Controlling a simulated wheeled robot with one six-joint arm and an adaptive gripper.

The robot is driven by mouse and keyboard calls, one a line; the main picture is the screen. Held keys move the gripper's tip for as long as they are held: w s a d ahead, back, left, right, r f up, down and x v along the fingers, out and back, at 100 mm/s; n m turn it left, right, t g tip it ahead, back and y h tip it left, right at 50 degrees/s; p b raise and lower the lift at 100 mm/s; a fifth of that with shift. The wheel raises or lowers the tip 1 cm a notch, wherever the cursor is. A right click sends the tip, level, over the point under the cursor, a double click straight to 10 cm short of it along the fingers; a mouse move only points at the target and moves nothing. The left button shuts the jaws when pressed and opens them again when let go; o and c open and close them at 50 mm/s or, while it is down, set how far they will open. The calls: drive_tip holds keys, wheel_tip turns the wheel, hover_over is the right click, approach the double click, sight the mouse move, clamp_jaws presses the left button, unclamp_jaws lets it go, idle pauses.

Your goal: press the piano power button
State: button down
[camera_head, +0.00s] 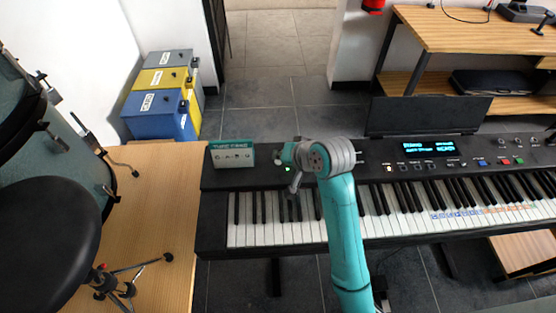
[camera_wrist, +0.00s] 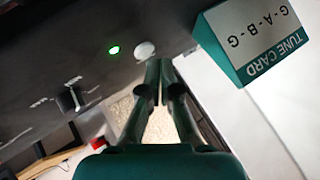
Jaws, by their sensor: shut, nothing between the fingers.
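The piano (camera_head: 300,182) has a dark body with a lit blue display (camera_head: 430,149). In the wrist view, a round white button (camera_wrist: 145,50) sits on its dark panel (camera_wrist: 60,50), beside a glowing green light (camera_wrist: 114,50). The light also shows in the head view (camera_head: 287,169). My gripper (camera_wrist: 160,63) is shut and empty, with its fingertips close beside the white button. I cannot tell whether they touch it. In the head view my arm hides part of the keys and panel, and the button cannot be made out.
A teal tune card (camera_head: 232,155) stands on the piano's left end, near my gripper; it also shows in the wrist view (camera_wrist: 250,40). A slider (camera_wrist: 75,96) lies on the panel. A black drum seat (camera_head: 40,235) and wooden platform (camera_head: 165,230) are to the left.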

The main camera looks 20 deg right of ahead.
drive_tip(key=shift+r, duration=0.15)
drive_tip(key=shift+r, duration=3)
drive_tip(key=shift+s, duration=0.1)
